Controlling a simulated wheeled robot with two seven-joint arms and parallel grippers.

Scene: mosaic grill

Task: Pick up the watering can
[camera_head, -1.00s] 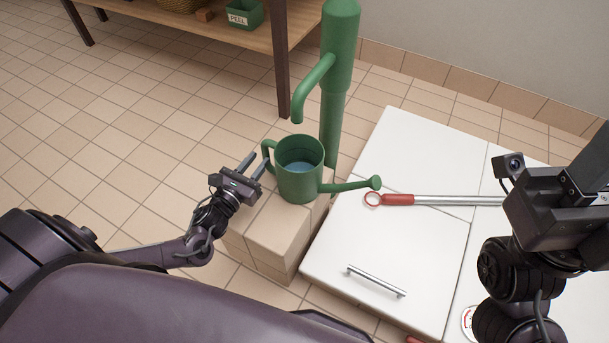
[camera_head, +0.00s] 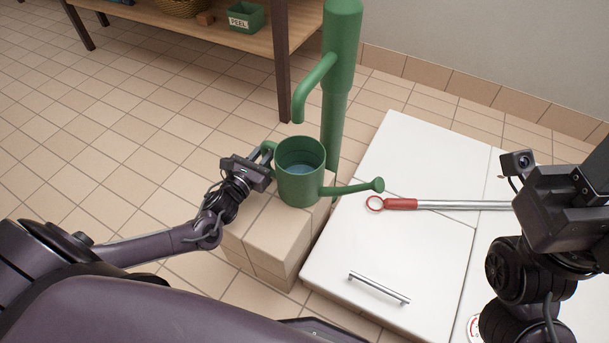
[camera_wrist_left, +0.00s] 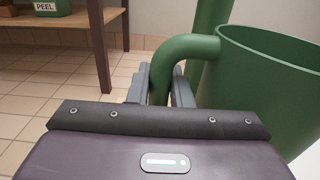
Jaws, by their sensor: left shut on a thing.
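The green watering can (camera_head: 299,184) stands upright on a tiled block under the green pump's spout, with water visible inside. Its spout points right, over the white surface. Its handle is on the left side. My left gripper (camera_head: 267,154) is shut on that handle. In the left wrist view the handle (camera_wrist_left: 178,52) curves down between the two fingers (camera_wrist_left: 162,84), and the can's body (camera_wrist_left: 262,85) fills the right side. In the head view my wrist partly hides the handle. My right arm's wrist shows at the right edge; its fingertips are out of view.
The green pump (camera_head: 335,100) rises just behind the can. A white cabinet top (camera_head: 375,255) with a metal handle lies to the right, bearing a red-ended metal tool (camera_head: 400,204). A wooden shelf (camera_head: 190,35) holds a green PEEL bin (camera_head: 245,17). Tiled floor is clear at left.

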